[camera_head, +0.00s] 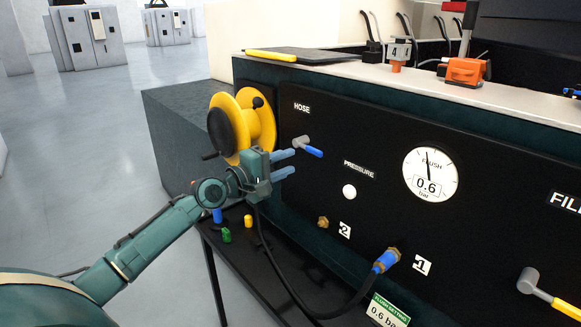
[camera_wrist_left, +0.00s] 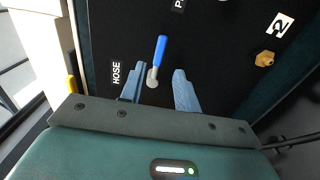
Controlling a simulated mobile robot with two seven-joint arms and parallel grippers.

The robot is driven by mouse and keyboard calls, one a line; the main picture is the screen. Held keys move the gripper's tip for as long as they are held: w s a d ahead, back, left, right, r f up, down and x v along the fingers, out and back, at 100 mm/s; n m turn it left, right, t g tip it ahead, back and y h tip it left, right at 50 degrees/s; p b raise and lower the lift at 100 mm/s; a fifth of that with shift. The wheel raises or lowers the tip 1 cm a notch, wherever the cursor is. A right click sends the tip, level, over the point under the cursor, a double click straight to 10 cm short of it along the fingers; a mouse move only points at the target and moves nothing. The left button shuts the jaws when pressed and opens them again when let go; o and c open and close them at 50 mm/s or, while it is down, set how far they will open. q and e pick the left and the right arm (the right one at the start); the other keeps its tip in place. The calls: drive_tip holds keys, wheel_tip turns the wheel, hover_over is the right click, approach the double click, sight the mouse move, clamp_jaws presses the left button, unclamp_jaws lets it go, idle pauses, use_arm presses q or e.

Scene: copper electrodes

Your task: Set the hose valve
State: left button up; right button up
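The hose valve (camera_head: 308,147) is on the black panel below the HOSE label (camera_head: 302,107). It has a grey hub and a blue-tipped lever, which points right and slightly down in the head view. My left gripper (camera_head: 292,163) is open, its two blue fingers apart and pointing at the panel, just left of and below the valve. In the left wrist view, the valve lever (camera_wrist_left: 159,50) shows beyond and between the open fingers (camera_wrist_left: 160,86), its hub nearer the left finger. I see no contact with the lever. My right gripper is not in view.
A yellow hose reel (camera_head: 243,124) stands close behind my left gripper. A pressure gauge (camera_head: 430,175) reads 0.6 bar. A black hose with a blue connector (camera_head: 386,260) joins port 1; port 2 (camera_head: 323,222) is bare. Another lever (camera_head: 547,297) is at lower right.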

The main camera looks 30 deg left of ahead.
sight(313, 153)
use_arm(q)
drive_tip(key=b+x, duration=0.1)
drive_tip(key=x, duration=0.6)
drive_tip(key=shift+f+b, duration=0.1)
drive_tip(key=shift+b, duration=0.25)
drive_tip(key=shift+w+d, duration=0.25)
drive_tip(key=shift+w, duration=0.3)
drive_tip(key=shift+c, duration=0.3)
clamp_jaws()
